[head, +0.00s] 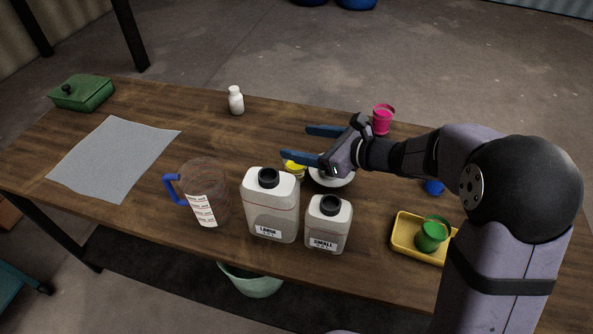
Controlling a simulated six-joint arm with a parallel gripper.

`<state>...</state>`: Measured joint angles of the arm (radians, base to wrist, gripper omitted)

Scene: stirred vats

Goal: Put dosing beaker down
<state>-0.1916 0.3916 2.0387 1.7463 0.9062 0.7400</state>
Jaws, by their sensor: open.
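My gripper (296,143) is open, its two blue fingers spread apart and pointing left, with nothing between them. It is over the middle of the table, behind the white jugs. A green cup (430,236) stands in a yellow tray (402,245) at the right front; a pink cup (383,121) stands behind my wrist. A transparent jug with a blue handle (206,192) and a printed label stands at front left. I cannot tell which of these vessels is the dosing beaker. A yellow item (294,168) and a white bowl (333,181) are partly hidden.
White jugs labelled LARGE (272,206) and SMALL (329,225) stand at the front. A white bottle (236,101) stands at the back. A blue item (433,187) is under my arm.

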